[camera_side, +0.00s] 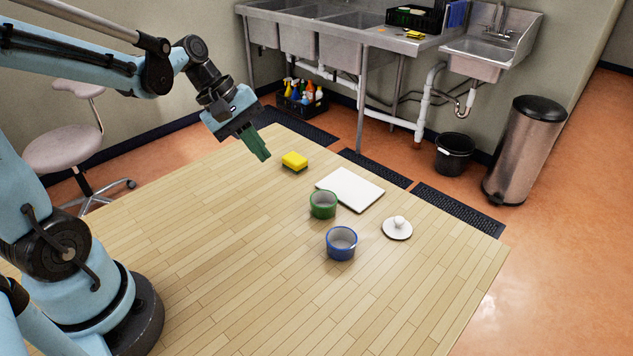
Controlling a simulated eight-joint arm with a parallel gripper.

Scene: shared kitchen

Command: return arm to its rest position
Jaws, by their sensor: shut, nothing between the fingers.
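My gripper (262,156) hangs in the air above the far left part of the wooden table (220,270), its green fingers pointing down and to the right. It is shut with nothing between the fingers. My blue arm reaches across the upper left of the side view. A yellow sponge (294,160) with a dark underside lies on the table just right of the fingertips in the picture, apart from them.
A green cup (323,204), a blue cup (341,243), a white board (350,188) and a white knobbed lid (397,228) sit on the table's right half. The near table is clear. A stool (64,148) stands at left; sinks (340,40) and bins line the wall.

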